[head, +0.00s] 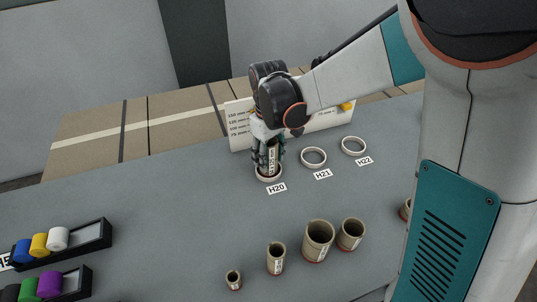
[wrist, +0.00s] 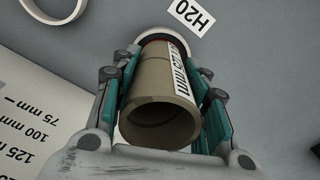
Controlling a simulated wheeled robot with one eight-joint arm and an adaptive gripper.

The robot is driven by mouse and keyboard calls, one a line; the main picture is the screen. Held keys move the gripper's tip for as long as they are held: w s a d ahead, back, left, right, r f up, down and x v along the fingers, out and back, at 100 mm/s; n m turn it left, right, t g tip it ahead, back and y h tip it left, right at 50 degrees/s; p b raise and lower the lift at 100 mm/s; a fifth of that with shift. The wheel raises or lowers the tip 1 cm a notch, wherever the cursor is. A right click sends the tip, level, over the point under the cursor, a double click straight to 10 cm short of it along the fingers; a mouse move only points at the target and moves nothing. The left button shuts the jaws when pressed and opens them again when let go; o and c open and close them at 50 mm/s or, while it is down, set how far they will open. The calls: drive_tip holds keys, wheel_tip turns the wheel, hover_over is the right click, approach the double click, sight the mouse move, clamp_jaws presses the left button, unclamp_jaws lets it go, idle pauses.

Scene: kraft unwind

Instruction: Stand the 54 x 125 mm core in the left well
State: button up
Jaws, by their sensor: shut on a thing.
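The core (wrist: 159,95) is a brown cardboard tube with a white printed label. My gripper (head: 268,148) is shut on it, one finger pad on each side, and the core also shows upright between the fingers in the head view (head: 272,158). Its lower end is at the white ring of the left well (head: 267,178), marked H20. In the wrist view that ring (wrist: 207,38) shows around the core's far end. I cannot tell whether the core touches the bottom.
Two empty white rings, H21 (head: 313,157) and H22 (head: 353,146), lie to the right. Several brown cores, such as this wide one (head: 318,241), stand nearer on the grey table. A printed sign (head: 240,124) stands behind. Black trays (head: 92,238) with coloured rolls sit at the left.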

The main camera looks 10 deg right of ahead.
drive_tip(key=shift+f, duration=0.15)
drive_tip(key=o, duration=1.1)
drive_tip(key=shift+o, duration=0.2)
wheel_tip(320, 180, up, 12)
